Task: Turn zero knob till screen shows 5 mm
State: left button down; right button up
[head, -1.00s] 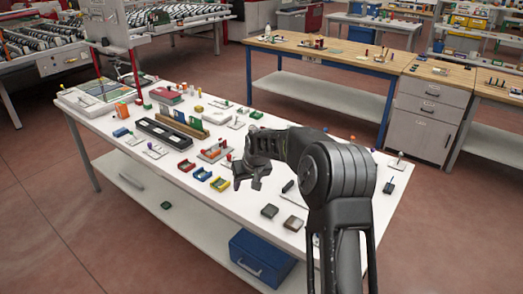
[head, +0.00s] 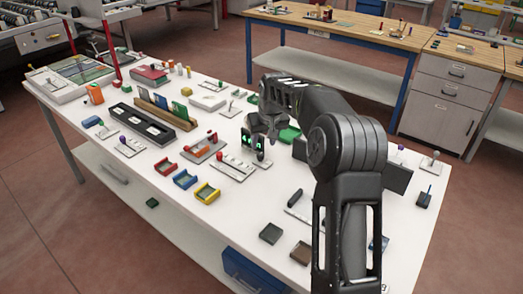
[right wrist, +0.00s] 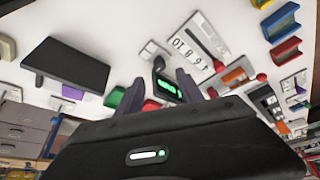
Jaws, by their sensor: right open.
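The figures are too small to read. Green lit marks of a dark unit (head: 260,155) also show by the fingers in the head view. I cannot make out the zero knob for certain. A white scale plate (right wrist: 197,42) with printed numbers lies beside the unit. I cannot tell whether the fingers touch anything. My left gripper is out of view.
A dark panel (right wrist: 66,72) stands near the gripper. Red (head: 165,167), blue (head: 186,179) and yellow (head: 207,193) trays lie toward the table's front. A long black holder (head: 143,123) lies left.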

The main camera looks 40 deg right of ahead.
aim_at(261, 154)
jog(key=shift+p+x, duration=0.9)
jog(key=shift+x, duration=3.2)
jog(key=shift+w+d, duration=0.1)
jog(key=shift+c, duration=0.4)
grip_shut()
